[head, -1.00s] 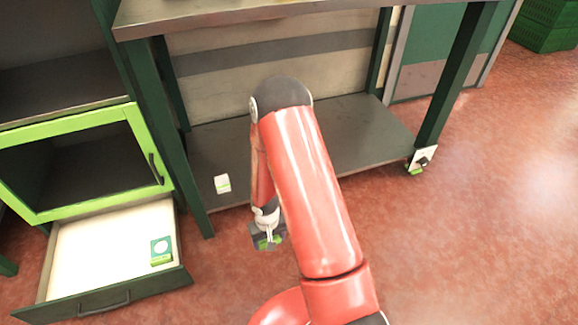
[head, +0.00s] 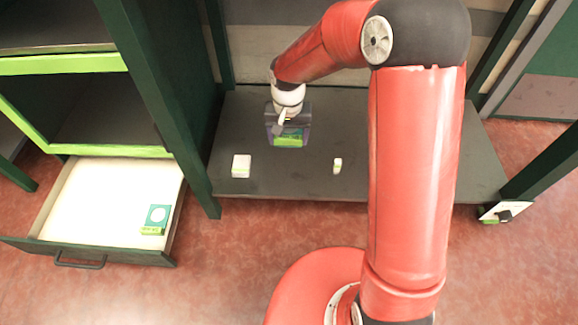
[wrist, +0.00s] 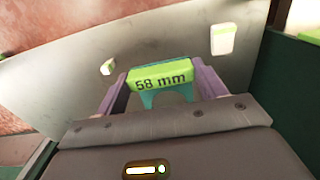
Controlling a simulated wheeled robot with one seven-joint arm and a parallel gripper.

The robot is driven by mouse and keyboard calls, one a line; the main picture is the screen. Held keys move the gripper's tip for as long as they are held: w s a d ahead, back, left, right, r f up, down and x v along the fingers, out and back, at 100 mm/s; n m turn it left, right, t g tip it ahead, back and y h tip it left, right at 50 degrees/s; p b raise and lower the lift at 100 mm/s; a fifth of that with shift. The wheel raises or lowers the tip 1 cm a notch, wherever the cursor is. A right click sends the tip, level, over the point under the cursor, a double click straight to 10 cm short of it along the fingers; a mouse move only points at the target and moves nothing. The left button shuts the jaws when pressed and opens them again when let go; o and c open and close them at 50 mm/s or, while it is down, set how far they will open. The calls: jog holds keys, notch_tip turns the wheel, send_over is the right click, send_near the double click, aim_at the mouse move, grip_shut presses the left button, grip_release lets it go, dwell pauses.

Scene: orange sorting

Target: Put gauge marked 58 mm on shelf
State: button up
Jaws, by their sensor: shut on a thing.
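The gauge marked 58 mm (wrist: 160,77) is between the purple fingers of my gripper (wrist: 162,88) in the wrist view. Its bright green label faces the camera, with a teal forked part below it. In the head view the gauge's green part (head: 289,140) shows at the end of my gripper (head: 288,130), which is shut on it. The gripper is over the dark lower shelf (head: 270,185), between two small white-and-green items. The shelf fills much of the wrist view as a grey surface (wrist: 60,85). I cannot tell whether the gauge touches the shelf.
A white-and-green block (head: 241,166) and a smaller one (head: 337,165) stand on the shelf. An open drawer (head: 95,210) at left holds a teal-and-green gauge (head: 155,219). A dark green post (head: 165,110) stands left of the shelf. Bare shelf lies around the gripper.

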aim_at(288, 182)
notch_tip(288, 182, down, 19)
jog(key=b, duration=0.3)
jog(key=shift+f+b, duration=0.2)
jog(key=shift+b, duration=0.1)
jog(key=shift+f, duration=0.15)
jog(key=o, duration=1)
jog(key=shift+c, duration=0.2)
